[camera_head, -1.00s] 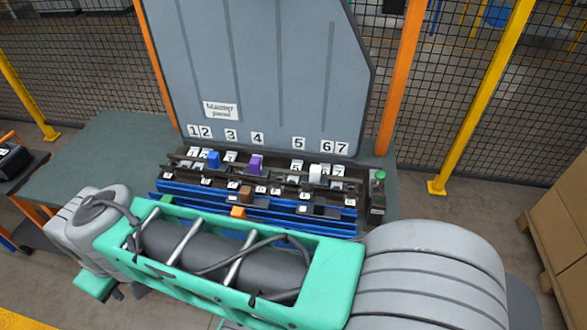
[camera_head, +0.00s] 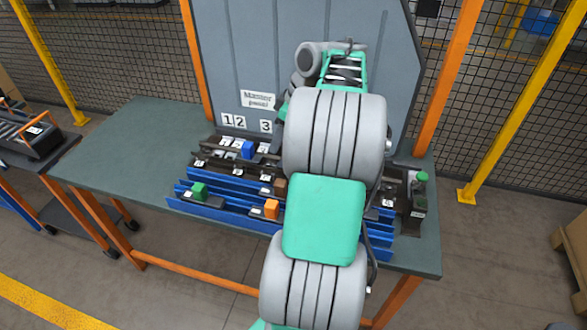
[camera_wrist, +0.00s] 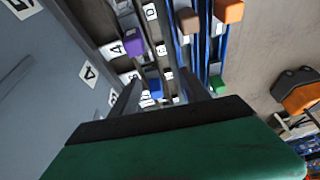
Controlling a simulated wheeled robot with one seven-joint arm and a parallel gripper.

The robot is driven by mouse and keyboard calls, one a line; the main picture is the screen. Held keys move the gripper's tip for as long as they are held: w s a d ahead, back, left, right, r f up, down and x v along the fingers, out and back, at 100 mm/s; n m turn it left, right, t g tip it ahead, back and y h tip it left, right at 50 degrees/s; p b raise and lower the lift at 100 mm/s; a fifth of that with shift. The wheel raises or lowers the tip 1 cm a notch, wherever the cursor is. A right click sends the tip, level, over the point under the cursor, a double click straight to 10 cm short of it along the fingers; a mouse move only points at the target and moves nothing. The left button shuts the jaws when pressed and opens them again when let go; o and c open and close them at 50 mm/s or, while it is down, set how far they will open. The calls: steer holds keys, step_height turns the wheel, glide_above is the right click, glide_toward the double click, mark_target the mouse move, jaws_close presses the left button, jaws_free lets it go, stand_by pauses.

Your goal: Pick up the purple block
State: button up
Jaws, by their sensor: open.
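The purple block (camera_wrist: 133,42) stands in the dark slotted rack, left of and above my fingertips in the wrist view. My arm hides it in the head view. My gripper (camera_wrist: 158,77) is open and empty, with its two fingers spread over the rack. The purple block is outside the gap between the fingers and apart from them. A blue block (camera_wrist: 155,87) shows between the fingers, farther off; it is also in the head view (camera_head: 247,150).
A brown block (camera_wrist: 187,20), an orange block (camera_head: 271,209) and a green block (camera_head: 199,191) sit on the blue rails. The grey upright panel (camera_head: 235,50) rises close behind the rack. A green button (camera_head: 421,177) stands at right. The bench's left side (camera_head: 125,150) is clear.

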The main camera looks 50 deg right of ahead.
steer(key=s+d+f, duration=0.2)
steer(key=s+d, duration=0.1)
steer(key=d, duration=0.2)
steer(key=shift+n, duration=0.4)
steer(key=b+x, duration=0.1)
steer(key=x, duration=0.6)
steer(key=shift+w+d, duration=0.1)
jaws_close()
